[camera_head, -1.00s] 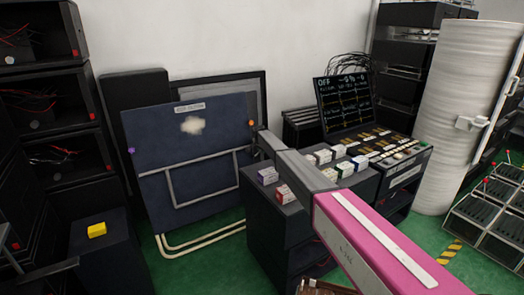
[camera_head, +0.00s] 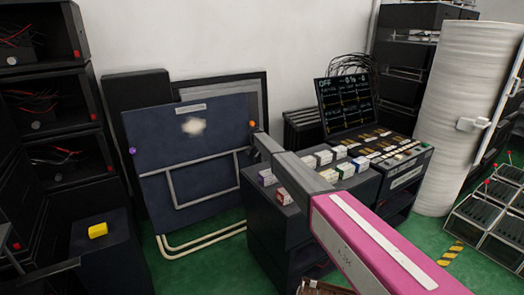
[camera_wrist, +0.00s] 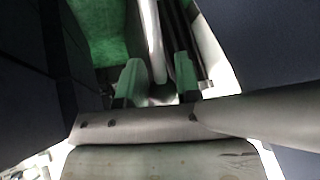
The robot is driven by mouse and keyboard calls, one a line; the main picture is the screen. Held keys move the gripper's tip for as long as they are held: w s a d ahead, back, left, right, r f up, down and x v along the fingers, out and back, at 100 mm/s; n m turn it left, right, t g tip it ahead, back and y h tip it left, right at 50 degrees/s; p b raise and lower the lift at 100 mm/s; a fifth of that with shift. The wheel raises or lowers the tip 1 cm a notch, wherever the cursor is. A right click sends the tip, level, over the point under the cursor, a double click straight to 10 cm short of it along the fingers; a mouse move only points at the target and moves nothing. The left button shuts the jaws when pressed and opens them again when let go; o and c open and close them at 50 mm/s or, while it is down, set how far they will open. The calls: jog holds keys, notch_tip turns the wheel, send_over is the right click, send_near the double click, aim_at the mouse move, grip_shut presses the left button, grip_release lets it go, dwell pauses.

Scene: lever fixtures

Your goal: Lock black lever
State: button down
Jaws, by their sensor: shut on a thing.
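My gripper (camera_wrist: 158,82) shows in the wrist view, with two pale green-tinted fingers. It is shut on a pale grey bar (camera_wrist: 152,38) that runs up from between the fingers. In the head view my arm reaches from the lower right to the blue-grey board, and I cannot make out my fingers there. I cannot pick out a black lever for certain in either view. A dark bar (camera_wrist: 182,30) lies just right of the pale one, in the wrist view.
A blue-grey board (camera_head: 190,150) with a grey tube frame stands by the wall. A dark cabinet (camera_head: 275,225) with small boxes is beside my arm. A yellow block (camera_head: 98,230) sits on a dark cabinet at left. Green floor (camera_head: 205,265) is open between them.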

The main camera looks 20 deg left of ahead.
jog(key=shift+s+a+r+n+t+h, duration=0.15)
jog(key=shift+a+n+t, duration=0.1)
jog(key=shift+a+t, duration=0.25)
jog(key=shift+s+a+r+n+t+h, duration=0.1)
jog(key=shift+a+r+n+t+h, duration=0.15)
jog(key=shift+a+t, duration=0.2)
jog(key=shift+s+a+r+n+t+h, duration=0.15)
jog(key=shift+a+n+t, duration=0.2)
jog(key=shift+t, duration=0.2)
jog(key=shift+f, duration=0.1)
jog(key=c, duration=0.8)
grip_release()
jog(key=shift+s, duration=0.15)
jog(key=v, duration=1.1)
jog(key=shift+d, duration=0.3)
